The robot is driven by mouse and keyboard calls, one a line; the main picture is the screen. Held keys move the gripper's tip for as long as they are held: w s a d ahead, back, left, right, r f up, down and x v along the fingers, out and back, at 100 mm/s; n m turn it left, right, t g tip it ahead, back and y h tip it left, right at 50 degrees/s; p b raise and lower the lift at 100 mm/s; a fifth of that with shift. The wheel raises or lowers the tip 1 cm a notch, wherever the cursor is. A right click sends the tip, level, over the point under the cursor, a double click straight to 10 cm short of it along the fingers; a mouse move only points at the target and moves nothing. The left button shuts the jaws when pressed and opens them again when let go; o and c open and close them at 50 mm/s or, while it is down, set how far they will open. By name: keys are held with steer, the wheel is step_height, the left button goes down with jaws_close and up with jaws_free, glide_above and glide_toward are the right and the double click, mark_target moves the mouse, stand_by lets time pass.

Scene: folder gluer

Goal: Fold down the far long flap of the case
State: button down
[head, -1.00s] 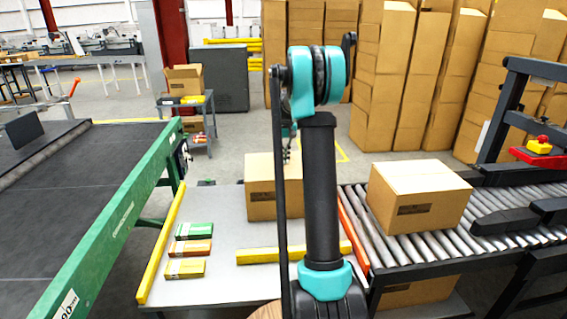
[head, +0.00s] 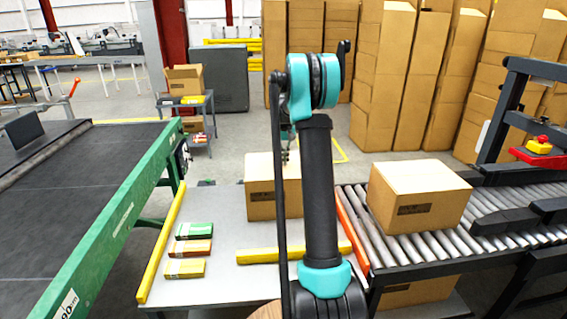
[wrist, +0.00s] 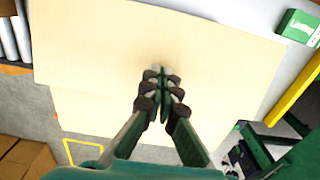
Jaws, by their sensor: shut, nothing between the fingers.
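The case (head: 262,192) is a tan cardboard box on the grey table, partly hidden behind my arm in the head view. In the wrist view its pale upper panel (wrist: 110,40) fills much of the picture. A second pale panel (wrist: 85,108), probably the far long flap, lies below it, with a seam or edge between them. My gripper (wrist: 160,72) is shut and empty, over the upper panel close to that edge. I cannot tell whether the fingertips touch the cardboard.
Green, orange and yellow packets (head: 190,248) lie left on the table, between yellow rails (head: 160,245). A closed carton (head: 420,195) sits on the roller conveyor (head: 490,215) at right. A green-framed belt (head: 110,225) stands at left. Tall carton stacks (head: 385,80) stand behind.

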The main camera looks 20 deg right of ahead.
steer(key=shift+w+d+f, duration=0.1)
steer(key=shift+w+f, duration=0.45)
steer(key=shift+f, duration=0.2)
step_height(320, 180, up, 9)
stand_by(0.4)
stand_by(0.6)
steer(key=s+a+f+t, duration=0.1)
steer(key=s+a+f, duration=0.3)
steer(key=s, duration=0.9)
steer(key=s+a+f+n+t, duration=0.1)
steer(key=s+a+f, duration=0.4)
steer(key=s, duration=0.9)
steer(key=s+a+f+n+t, duration=0.1)
steer(key=s+a+f, duration=0.3)
steer(key=s, duration=1)
steer(key=shift+a+f+t, duration=0.3)
steer(key=shift+a+t, duration=0.3)
